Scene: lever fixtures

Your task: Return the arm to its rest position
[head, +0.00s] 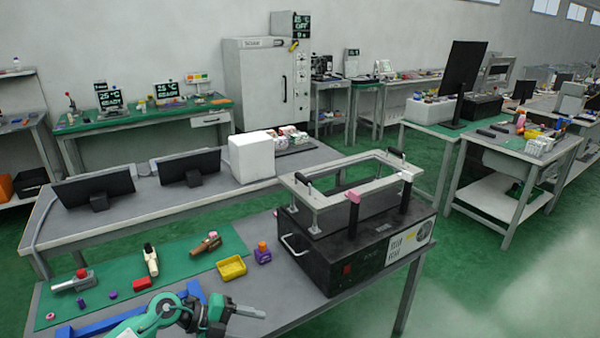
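My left arm, green and white, comes in at the bottom left, over the front of the near table. Its gripper (236,310) points to the right, low in the view. Its fingers are small and partly overlap, so I cannot tell whether they are open or shut. No held object can be made out. The gripper is apart from the black machine (330,262), which stands to its right. A grey frame with upright black levers (353,215) sits on top of the machine. My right gripper is not in view.
A blue frame (130,318) lies beside my arm. Two monitors (93,187) and a white box (251,157) stand on the table behind.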

